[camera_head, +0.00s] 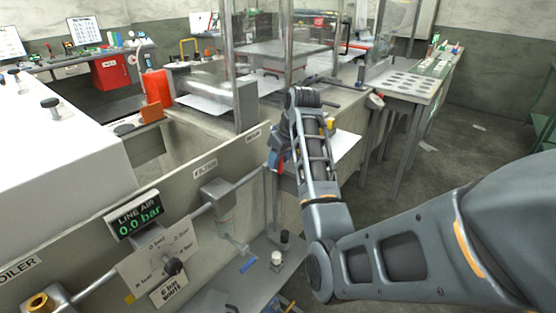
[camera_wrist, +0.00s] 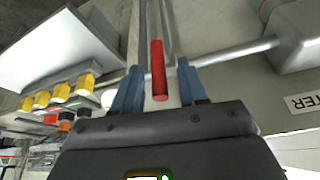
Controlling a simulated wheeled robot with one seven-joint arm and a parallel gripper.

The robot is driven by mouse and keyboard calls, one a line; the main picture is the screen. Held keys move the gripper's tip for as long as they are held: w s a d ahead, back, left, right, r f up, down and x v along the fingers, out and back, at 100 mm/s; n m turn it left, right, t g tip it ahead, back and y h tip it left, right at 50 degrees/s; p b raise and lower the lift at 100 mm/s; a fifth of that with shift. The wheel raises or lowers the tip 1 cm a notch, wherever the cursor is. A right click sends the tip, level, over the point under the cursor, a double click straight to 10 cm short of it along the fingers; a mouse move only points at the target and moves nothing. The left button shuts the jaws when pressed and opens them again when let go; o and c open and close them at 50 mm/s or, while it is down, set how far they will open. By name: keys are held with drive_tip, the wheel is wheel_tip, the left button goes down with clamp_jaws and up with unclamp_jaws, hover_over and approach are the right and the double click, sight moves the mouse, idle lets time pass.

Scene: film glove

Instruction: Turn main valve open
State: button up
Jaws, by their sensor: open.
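A red lever handle (camera_wrist: 159,70), which looks like the main valve's, stands between the blue fingers of my gripper (camera_wrist: 160,88) in the wrist view. The fingers are open, one on each side, with a visible gap to the handle. A grey pipe runs across behind it. In the head view my gripper (camera_head: 275,158) is beyond the filter, partly hidden by my arm, and a bit of the red handle (camera_head: 280,168) shows beside it. The valve body is hidden. The line air display (camera_head: 139,215) reads 0.0 bar.
A panel with a black knob (camera_head: 173,266) and the filter unit (camera_head: 217,193) sit along the pipe in front. An orange-red block (camera_head: 157,87) stands on the bench. Yellow fittings (camera_wrist: 61,90) show at left in the wrist view. Open floor (camera_head: 455,150) lies to the right.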

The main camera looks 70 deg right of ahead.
drive_tip(key=shift+x, duration=0.8)
drive_tip(key=shift+c, duration=0.3)
clamp_jaws()
drive_tip(key=shift+d, duration=0.1)
